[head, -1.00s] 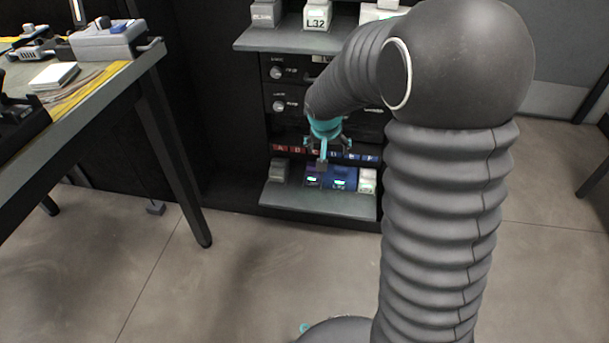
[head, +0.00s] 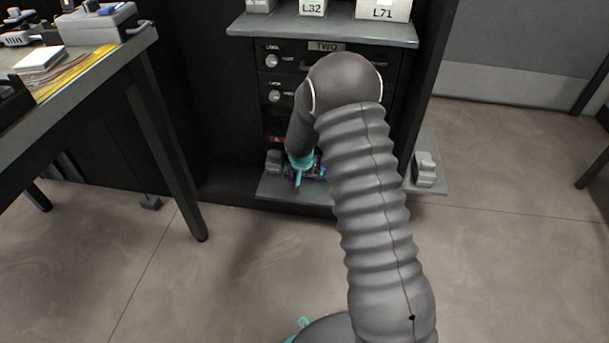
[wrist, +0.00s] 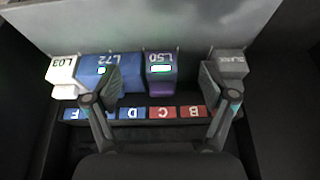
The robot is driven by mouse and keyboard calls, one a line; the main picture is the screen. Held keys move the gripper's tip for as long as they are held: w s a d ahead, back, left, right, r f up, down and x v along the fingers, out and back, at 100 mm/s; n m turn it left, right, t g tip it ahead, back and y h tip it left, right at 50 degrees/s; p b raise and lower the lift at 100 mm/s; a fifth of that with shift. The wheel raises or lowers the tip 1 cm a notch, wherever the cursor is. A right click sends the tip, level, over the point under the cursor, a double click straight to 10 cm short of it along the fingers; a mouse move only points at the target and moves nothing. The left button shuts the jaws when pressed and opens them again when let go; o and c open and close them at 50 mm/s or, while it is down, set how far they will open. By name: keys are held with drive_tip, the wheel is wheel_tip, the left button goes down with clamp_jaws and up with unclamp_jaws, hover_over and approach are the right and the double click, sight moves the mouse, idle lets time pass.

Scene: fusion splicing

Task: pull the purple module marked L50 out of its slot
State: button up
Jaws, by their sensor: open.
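The purple module L50 (wrist: 161,80) sits in the row on the shelf in the wrist view, with a blue-grey top, a lit green-white window and a purple front. My gripper (wrist: 160,92) is open, with one finger to each side of L50 and apart from it. The left finger overlaps the blue module L72 (wrist: 125,75); the right finger is near the grey blank module (wrist: 230,66). In the head view my gripper (head: 303,172) is low at the shelf, and my arm hides most of the row.
The white module L03 (wrist: 64,70) stands at the far left in the wrist view. Red and blue lettered tags (wrist: 163,113) line the slots. In the head view an upper shelf (head: 325,30) overhangs the black rack, and a workbench (head: 110,65) stands left.

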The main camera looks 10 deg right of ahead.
drive_tip(key=w+d, duration=0.1)
drive_tip(key=w, duration=0.2)
drive_tip(key=w+d+p, duration=0.1)
drive_tip(key=w, duration=0.3)
drive_tip(key=w+d+p, duration=0.1)
drive_tip(key=w, duration=0.3)
drive_tip(key=shift+w+d, duration=0.1)
drive_tip(key=shift+d, duration=0.25)
drive_tip(key=x, duration=0.3)
drive_tip(key=shift+w+f, duration=0.1)
drive_tip(key=shift+f, duration=0.1)
drive_tip(key=shift+x, duration=0.8)
drive_tip(key=shift+w+d, duration=0.1)
